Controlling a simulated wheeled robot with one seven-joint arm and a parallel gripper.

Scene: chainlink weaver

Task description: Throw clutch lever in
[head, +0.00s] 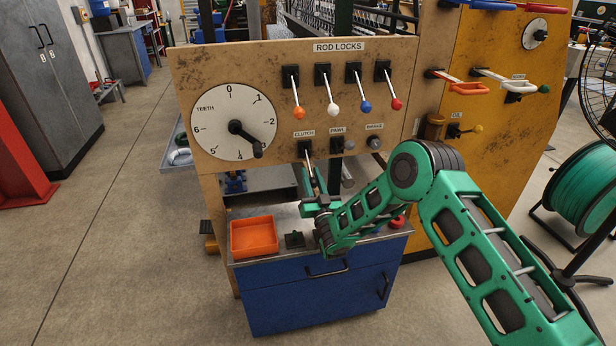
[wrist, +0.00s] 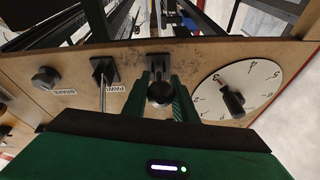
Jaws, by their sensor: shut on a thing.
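The clutch lever sits under the CLUTCH label on the tan panel, and its black base plate (head: 305,148) shows in the head view. In the wrist view its black ball knob (wrist: 160,92) is between the two green fingers of my gripper (wrist: 163,98), below the square base plate. My gripper (head: 311,182) is shut on the lever in front of the panel. In the head view the fingers and arm hide most of the lever, and its exact tilt is hard to tell.
The pawl lever (wrist: 102,75) and brake knob (wrist: 45,79) are close beside the clutch. The teeth dial (head: 234,122) is to the left in the head view. Rod lock levers (head: 333,108) hang above. An orange tray (head: 254,237) stands on the blue cabinet (head: 300,295) below.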

